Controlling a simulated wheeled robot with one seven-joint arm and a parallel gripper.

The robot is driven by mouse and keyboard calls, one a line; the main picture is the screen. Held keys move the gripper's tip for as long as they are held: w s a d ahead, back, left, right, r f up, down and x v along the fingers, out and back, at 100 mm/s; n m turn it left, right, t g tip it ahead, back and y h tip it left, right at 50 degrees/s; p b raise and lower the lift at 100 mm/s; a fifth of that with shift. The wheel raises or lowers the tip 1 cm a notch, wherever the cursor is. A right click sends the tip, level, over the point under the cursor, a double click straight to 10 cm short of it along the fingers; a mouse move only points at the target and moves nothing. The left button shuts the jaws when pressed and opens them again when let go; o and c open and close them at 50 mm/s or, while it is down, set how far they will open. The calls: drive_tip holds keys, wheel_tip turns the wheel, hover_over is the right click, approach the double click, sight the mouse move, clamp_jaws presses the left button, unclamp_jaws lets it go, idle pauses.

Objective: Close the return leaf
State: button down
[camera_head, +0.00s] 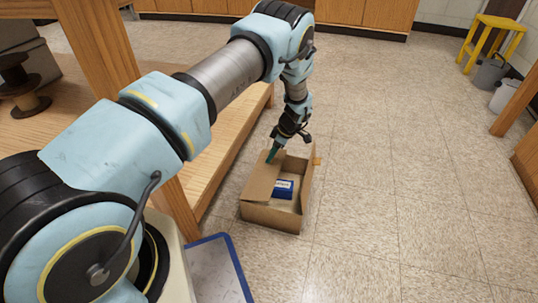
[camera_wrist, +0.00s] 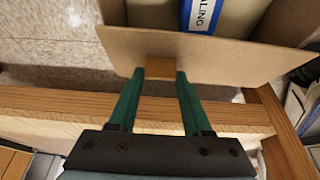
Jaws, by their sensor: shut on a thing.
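An open cardboard box (camera_head: 275,217) stands on the floor with a brown leaf (camera_head: 262,183) on its left side. The leaf leans partly over the opening; it also spans the wrist view (camera_wrist: 215,58). I take it to be the return leaf, but no label confirms this. My gripper (camera_head: 272,155) is at the top edge of this leaf. In the wrist view my gripper's green fingers (camera_wrist: 158,76) are shut on a small orange-brown tab (camera_wrist: 159,68) on the leaf. The leaf hides part of the box's inside.
A blue and white packet (camera_head: 284,189) lies inside the box. Another orange tab (camera_head: 317,160) shows at the box's right side. A wooden bench (camera_head: 232,150) stands close on the left. The floor to the right is clear, with a yellow stool (camera_head: 497,38) and buckets far off.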

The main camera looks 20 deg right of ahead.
drive_tip(key=shift+s+d+f+t+y+b, duration=0.3)
drive_tip(key=shift+f+t+y+b, duration=0.2)
drive_tip(key=shift+b, duration=0.2)
drive_tip(key=shift+r, duration=0.1)
drive_tip(key=shift+c, duration=1.6)
unclamp_jaws()
drive_tip(key=p+v, duration=0.3)
drive_tip(key=v, duration=0.7)
drive_tip(key=shift+d+r, duration=0.15)
drive_tip(key=shift+r, duration=0.2)
drive_tip(key=shift+s, duration=0.1)
